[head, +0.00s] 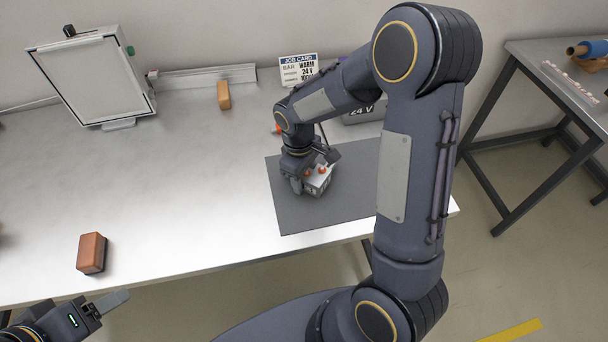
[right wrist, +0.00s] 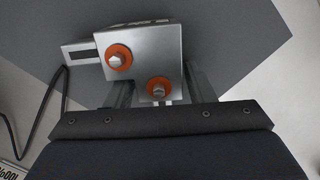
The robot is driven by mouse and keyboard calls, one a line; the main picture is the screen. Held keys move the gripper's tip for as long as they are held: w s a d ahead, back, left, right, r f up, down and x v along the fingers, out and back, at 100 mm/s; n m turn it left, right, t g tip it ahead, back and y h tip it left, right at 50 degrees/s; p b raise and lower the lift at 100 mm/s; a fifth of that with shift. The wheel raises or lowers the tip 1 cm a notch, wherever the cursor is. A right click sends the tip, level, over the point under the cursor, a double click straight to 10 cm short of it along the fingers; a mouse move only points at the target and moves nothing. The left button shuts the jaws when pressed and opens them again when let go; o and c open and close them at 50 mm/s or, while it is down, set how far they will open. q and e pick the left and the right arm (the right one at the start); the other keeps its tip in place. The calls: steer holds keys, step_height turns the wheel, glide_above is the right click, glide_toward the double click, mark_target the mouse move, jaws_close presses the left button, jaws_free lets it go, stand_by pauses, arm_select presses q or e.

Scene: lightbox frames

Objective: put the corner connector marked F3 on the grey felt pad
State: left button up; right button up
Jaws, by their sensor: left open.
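A corner connector (head: 318,179) of bright metal with orange-ringed bolts is at the grey felt pad (head: 290,212). In the right wrist view the connector (right wrist: 140,50) shows two bolts in orange rings, and dark marking on its far edge that I cannot read. My right gripper (head: 308,180) points down over the pad. Its fingers (right wrist: 160,95) lie close along both sides of the connector's nearer part, shut on it. Whether the connector touches the pad (right wrist: 225,40) is hard to tell. My left gripper (head: 112,302) is open and empty, off the table's front edge.
A brown block (head: 91,253) lies near the table's front left. An ochre block (head: 223,95), a framed light panel (head: 98,78) and a job card (head: 298,69) stand at the back. A dark box marked 24 V (head: 363,112) sits behind the pad. The table's middle is clear.

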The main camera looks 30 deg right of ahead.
steer(key=shift+o, duration=0.7)
steer(key=shift+r, duration=0.3)
step_height(320, 180, up, 11)
steer(key=s+a+r+m+t+y, duration=0.1)
steer(key=s+r+m+t+y, duration=0.1)
steer(key=s, duration=0.7)
steer(key=s+a+r+m+t+y, duration=0.1)
steer(key=s+m+t, duration=0.3)
steer(key=s, duration=0.5)
steer(key=shift+s+r+m+y, duration=0.3)
steer(key=shift+r+m+y, duration=0.45)
steer(key=shift+m, duration=0.25)
steer(key=shift+c, duration=0.5)
